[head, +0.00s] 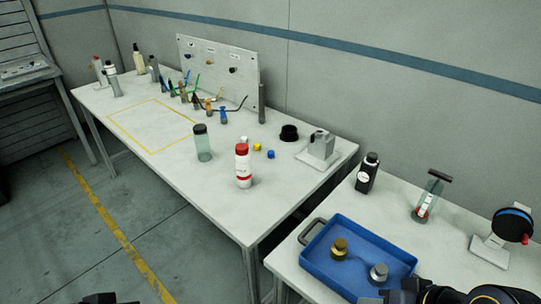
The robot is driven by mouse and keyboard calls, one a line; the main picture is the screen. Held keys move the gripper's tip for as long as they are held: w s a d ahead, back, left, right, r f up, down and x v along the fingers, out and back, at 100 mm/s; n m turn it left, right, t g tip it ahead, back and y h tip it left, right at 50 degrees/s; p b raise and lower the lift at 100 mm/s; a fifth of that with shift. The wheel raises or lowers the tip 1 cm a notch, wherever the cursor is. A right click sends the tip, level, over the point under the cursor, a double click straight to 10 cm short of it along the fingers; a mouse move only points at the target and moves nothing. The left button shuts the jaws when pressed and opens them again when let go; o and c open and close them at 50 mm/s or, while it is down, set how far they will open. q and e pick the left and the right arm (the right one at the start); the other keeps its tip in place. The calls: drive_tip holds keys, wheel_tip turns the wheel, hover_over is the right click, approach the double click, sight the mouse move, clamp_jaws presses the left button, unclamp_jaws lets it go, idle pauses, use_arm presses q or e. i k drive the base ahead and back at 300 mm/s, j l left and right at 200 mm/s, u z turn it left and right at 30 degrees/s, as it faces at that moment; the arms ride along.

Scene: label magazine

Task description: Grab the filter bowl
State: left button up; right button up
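I cannot tell for certain which thing is the filter bowl. A clear greenish cylinder with a dark cap (203,146) stands upright on the long table. Another clear greenish piece (433,191), with a dark bar across its top and red and white parts low down, stands on the right-hand table behind the blue tray. Neither is touched by a gripper. A dark part of my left arm shows at the bottom left edge; its fingertips cannot be made out. My dark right arm crosses the bottom right corner, in front of the tray; its fingers cannot be made out either.
The blue tray (318,262) holds a brass-coloured and a silver piece. A black bottle (367,173) and a round dark device on a stand (512,225) flank the right-hand clear piece. A red-capped white bottle (243,167) stands on the long table (205,205), whose front is clear.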

sight(202, 141)
drive_tip(key=i+j, duration=0.25)
drive_tip(key=j, duration=0.15)
drive_tip(key=i+j+z, duration=0.1)
drive_tip(key=j, duration=0.25)
drive_tip(key=i+j, duration=0.35)
drive_tip(key=i+j+z, duration=0.1)
drive_tip(key=j, duration=0.35)
drive_tip(key=i+j+z, duration=0.1)
drive_tip(key=i+j, duration=0.2)
drive_tip(key=j, duration=0.15)
drive_tip(key=i+j, duration=0.2)
drive_tip(key=j, duration=0.2)
drive_tip(key=i+j+z, duration=0.1)
drive_tip(key=j, duration=0.35)
drive_tip(key=i+j, duration=0.25)
drive_tip(key=j, duration=0.2)
